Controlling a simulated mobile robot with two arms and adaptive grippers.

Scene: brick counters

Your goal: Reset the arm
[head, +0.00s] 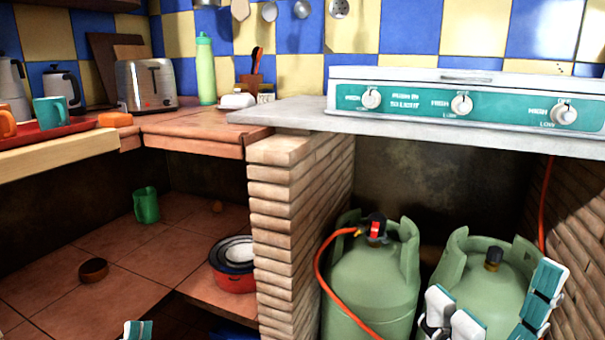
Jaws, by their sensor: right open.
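My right gripper (490,314) is at the bottom right of the head view, in front of the right green gas cylinder (478,262). Its white and teal fingers are spread apart, with nothing between them. I cannot tell whether it touches the cylinder. Only a small white and teal tip of my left gripper (138,330) shows at the bottom edge, left of the middle. The rest of it is out of the frame, so its jaws cannot be judged.
A brick pillar (290,230) stands between the tiled lower shelf and the gas cylinders. A stove (470,98) sits on the slab above. An orange hose (322,270) hangs by the left cylinder (370,285). A green mug (146,205) and red pot (234,279) are on the shelf.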

